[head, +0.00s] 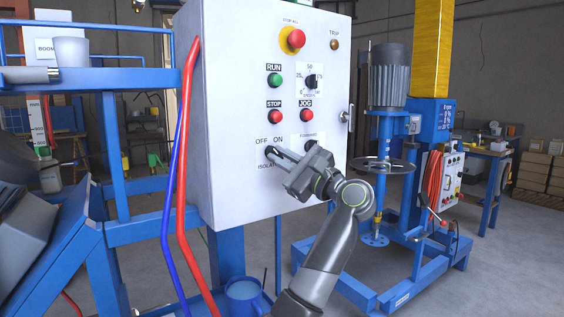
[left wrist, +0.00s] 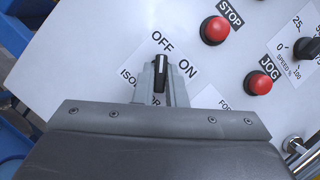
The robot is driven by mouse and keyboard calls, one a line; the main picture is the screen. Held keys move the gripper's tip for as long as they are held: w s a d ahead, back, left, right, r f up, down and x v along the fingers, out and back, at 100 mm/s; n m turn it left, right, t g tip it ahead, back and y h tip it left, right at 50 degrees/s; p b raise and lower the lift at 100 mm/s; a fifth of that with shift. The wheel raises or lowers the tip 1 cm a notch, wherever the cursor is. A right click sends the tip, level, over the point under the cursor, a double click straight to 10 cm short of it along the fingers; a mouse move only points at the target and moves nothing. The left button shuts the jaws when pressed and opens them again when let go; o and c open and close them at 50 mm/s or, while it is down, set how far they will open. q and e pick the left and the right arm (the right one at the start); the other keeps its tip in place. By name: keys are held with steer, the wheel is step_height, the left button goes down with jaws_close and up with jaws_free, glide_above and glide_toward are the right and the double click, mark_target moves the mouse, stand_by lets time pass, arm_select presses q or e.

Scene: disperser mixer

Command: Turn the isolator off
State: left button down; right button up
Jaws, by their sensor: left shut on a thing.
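The isolator switch (head: 269,151) is a black rotary knob low on the front of a white control box, below the words OFF and ON. In the left wrist view the knob (left wrist: 160,75) has a white pointer line, which points toward the word OFF. My left gripper (head: 277,154) reaches it from the lower right. Its two grey fingers (left wrist: 160,86) stand on either side of the knob and are shut on it. The gripper body hides part of the ISOLATOR label. My right gripper is in neither view.
The control box (head: 232,100) also carries a red emergency stop (head: 296,39), a green RUN button (head: 274,80), red STOP (head: 274,116) and JOG (head: 306,115) buttons, and a speed knob (head: 311,81). Red and blue hoses run down its left edge. A blue mixer (head: 388,130) stands right.

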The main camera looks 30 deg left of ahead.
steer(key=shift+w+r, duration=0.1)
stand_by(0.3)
arm_select(q)
steer(key=c, duration=1.5)
jaws_free()
